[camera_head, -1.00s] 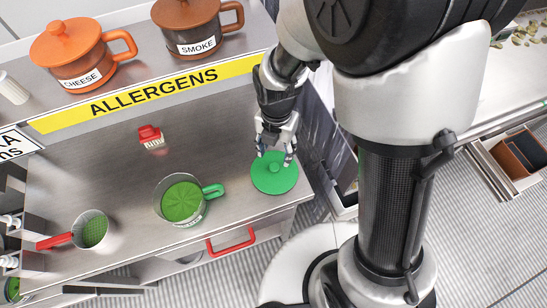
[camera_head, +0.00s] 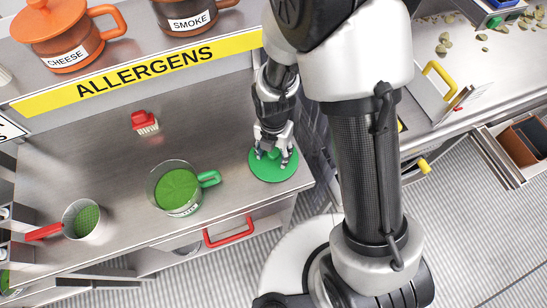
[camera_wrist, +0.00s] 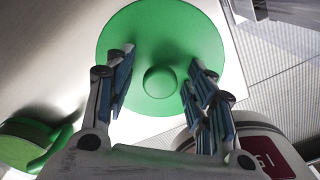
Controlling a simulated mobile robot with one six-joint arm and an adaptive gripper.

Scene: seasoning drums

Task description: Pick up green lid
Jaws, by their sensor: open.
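The green lid (camera_head: 267,174) lies flat on the metal counter near its right end, to the right of the pot with the green handle. It is a round disc with a small round knob at its centre. My gripper (camera_head: 272,156) is above the lid, pointing down, its fingers close over the knob. In the wrist view, the lid (camera_wrist: 170,30) fills the upper middle. The open fingers of my gripper (camera_wrist: 160,82) stand on both sides of the knob (camera_wrist: 161,81), with a gap on each side. Contact with the lid cannot be told.
A pot of green seasoning (camera_head: 179,188) stands left of the lid. A shelf edge marked ALLERGENS (camera_head: 145,73) runs behind, carrying orange and brown pots. The counter's right edge is close to the lid.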

